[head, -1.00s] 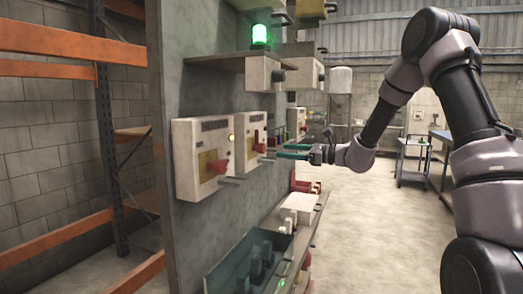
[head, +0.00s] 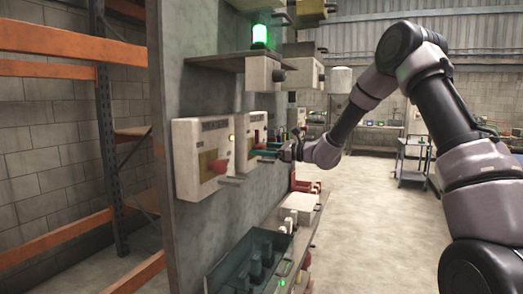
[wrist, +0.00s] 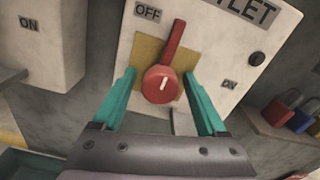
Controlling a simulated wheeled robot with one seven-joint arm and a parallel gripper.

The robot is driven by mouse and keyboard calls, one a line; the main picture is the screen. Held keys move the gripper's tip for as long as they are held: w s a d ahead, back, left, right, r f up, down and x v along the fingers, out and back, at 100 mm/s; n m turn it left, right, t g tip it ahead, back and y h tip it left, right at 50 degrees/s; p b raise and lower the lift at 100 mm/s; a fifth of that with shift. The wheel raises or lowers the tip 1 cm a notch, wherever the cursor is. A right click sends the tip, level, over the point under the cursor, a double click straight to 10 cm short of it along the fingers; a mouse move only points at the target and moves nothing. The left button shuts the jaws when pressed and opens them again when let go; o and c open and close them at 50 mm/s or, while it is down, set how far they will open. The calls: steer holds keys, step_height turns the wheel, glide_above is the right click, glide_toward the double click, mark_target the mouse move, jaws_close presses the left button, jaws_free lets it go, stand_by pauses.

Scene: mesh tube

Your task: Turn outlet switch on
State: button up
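The outlet box (wrist: 215,45) is a pale box with an OUTLET label and a yellow plate; it also shows in the head view (head: 241,150). Its red switch (wrist: 162,80) has a round hub and a handle that points up, beside the OFF label (wrist: 147,12). My gripper (wrist: 158,75) has two teal fingers, open, one on each side of the red switch with gaps showing. In the head view my gripper (head: 268,149) is in front of the outlet box and partly hides its switch. Finger contact with the plate cannot be told.
A similar box (head: 190,160) with a red knob is on the left of the panel. Coloured padlocks (wrist: 290,107) sit on a ledge at right in the wrist view. A shelf (head: 225,62) with a green lamp (head: 259,37) is above.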

jaws_close()
steer(key=shift+m, duration=0.4)
steer(key=m, duration=1.3)
steer(key=shift+m, duration=2)
